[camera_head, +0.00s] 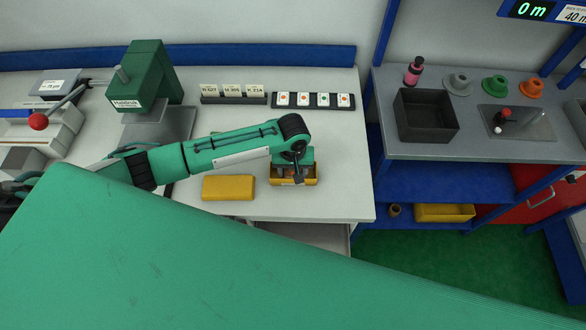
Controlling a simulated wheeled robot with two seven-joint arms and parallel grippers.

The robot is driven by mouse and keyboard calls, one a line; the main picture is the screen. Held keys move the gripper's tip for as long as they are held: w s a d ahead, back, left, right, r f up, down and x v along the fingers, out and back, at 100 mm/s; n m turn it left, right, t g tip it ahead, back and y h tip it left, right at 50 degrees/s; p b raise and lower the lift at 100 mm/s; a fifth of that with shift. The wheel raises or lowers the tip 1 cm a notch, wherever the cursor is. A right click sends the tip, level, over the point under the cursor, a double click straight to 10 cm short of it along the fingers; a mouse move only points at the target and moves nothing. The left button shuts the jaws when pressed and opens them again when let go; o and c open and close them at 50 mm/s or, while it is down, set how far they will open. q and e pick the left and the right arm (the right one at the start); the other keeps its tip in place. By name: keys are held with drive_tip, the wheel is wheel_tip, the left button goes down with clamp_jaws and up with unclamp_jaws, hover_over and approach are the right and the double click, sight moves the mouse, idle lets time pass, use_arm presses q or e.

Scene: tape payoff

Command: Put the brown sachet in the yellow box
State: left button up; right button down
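A small open yellow box (314,182) stands near the front right of the white table. My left arm comes in from the left, and its gripper (297,180) points down over the box, with its fingertips at or inside the opening. The wrist covers much of the box, and I cannot tell whether the fingers are open or shut. Something brownish shows dimly inside the box around the fingers; I cannot make out whether it is the brown sachet. My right gripper is not in view.
A flat yellow block or lid (228,188) lies left of the box. A green press (150,75), label cards (232,92) and a dark strip of marked tiles (314,101) stand behind. The right bench holds a black bin (426,116). Another yellow box (444,213) sits low beneath it.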

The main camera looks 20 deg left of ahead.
use_arm(q)
drive_tip(key=shift+f, duration=0.15)
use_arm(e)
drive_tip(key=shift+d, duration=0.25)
use_arm(q)
drive_tip(key=o, duration=0.9)
drive_tip(key=shift+o, duration=0.2)
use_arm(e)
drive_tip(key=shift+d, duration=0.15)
use_arm(q)
wheel_tip(320, 180, up, 12)
drive_tip(key=b, duration=0.2)
drive_tip(key=shift+r, duration=0.2)
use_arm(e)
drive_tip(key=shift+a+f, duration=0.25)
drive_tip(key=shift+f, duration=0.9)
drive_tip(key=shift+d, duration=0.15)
